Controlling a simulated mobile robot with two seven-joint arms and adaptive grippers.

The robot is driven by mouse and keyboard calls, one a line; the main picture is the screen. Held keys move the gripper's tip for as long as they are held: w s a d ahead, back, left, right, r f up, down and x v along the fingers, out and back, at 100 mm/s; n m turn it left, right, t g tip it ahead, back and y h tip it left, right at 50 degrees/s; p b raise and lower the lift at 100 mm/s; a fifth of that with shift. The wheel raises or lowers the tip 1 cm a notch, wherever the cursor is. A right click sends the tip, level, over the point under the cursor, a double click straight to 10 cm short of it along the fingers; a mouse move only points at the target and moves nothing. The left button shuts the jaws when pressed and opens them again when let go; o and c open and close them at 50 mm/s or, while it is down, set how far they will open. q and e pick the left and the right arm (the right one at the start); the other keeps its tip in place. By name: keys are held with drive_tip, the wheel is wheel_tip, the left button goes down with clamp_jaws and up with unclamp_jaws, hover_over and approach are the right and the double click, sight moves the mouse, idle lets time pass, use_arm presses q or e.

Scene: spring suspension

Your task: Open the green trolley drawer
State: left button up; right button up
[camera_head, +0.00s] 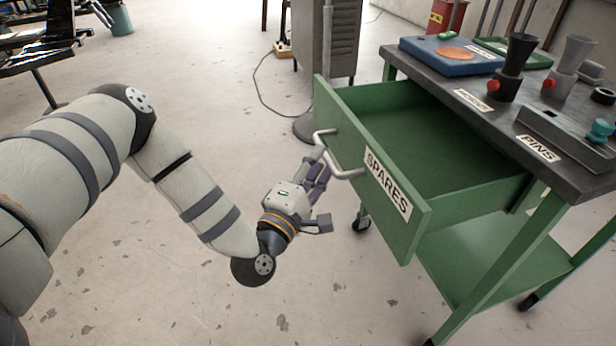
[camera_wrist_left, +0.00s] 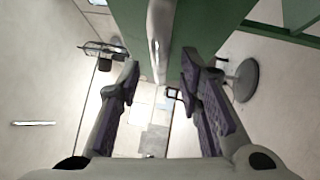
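The green drawer (camera_head: 405,219), labelled SPARES, is pulled well out of the trolley (camera_head: 467,286). Its inside looks empty. A pale metal bar handle (camera_head: 340,166) is on its front. My left gripper (camera_head: 318,170) is at the handle, its purple-padded fingers pointing up toward the bar. In the left wrist view the fingers (camera_wrist_left: 160,75) are spread apart. The handle (camera_wrist_left: 160,35) shows between and beyond them, with the green drawer front (camera_wrist_left: 200,25) close behind. Neither finger clearly touches the bar. My right gripper is in neither view.
The trolley top (camera_head: 440,84) carries a blue tray (camera_head: 425,55), dark and grey funnel-shaped parts and a PINS label (camera_head: 538,148). A grey cabinet (camera_head: 340,40) and a round-based pole (camera_head: 310,128) stand behind.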

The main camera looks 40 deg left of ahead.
use_arm(q)
drive_tip(key=s+d+f, duration=0.1)
drive_tip(key=s, duration=0.7)
drive_tip(key=shift+s, duration=0.15)
